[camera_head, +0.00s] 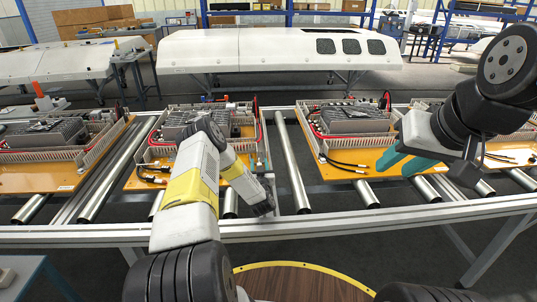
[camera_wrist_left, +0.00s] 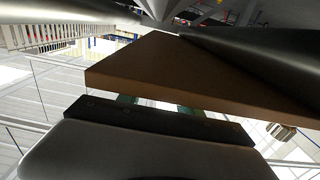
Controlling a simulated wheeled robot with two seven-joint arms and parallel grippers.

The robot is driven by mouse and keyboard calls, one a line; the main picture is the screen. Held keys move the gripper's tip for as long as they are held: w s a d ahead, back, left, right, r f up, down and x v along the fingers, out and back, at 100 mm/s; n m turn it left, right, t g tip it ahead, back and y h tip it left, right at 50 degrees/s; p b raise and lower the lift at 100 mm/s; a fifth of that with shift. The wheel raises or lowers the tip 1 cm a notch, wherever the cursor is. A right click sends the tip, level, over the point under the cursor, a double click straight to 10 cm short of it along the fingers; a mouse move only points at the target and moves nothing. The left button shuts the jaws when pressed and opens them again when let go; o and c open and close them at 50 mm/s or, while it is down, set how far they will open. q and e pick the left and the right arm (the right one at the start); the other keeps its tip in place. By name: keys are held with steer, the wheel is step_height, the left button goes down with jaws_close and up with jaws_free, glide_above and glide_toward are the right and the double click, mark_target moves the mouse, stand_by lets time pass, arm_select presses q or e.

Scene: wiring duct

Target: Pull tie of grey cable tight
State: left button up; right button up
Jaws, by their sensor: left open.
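The orange board (camera_head: 130,184) in the middle left carries a light grey slotted wiring duct (camera_head: 160,152), red cables and black cable ends (camera_head: 152,176). I cannot make out a grey cable or its tie; my left arm covers part of this board. My left gripper (camera_head: 263,207) hangs at the front rail, by the board's front right corner; its fingers are hidden in the head view. In the left wrist view, green finger parts (camera_wrist_left: 158,104) show apart below a brown board edge (camera_wrist_left: 160,68). My right gripper (camera_head: 400,164) has teal fingers spread and empty, over the right board (camera_head: 340,168).
Steel rollers (camera_head: 291,160) lie between the boards on the conveyor, whose front rail (camera_head: 320,222) runs across the view. Another loaded board (camera_head: 45,178) is at the left. A large white panel (camera_head: 260,50) stands far behind.

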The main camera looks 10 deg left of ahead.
arm_select(q)
steer(key=shift+x, duration=0.95)
jaws_close()
stand_by(0.7)
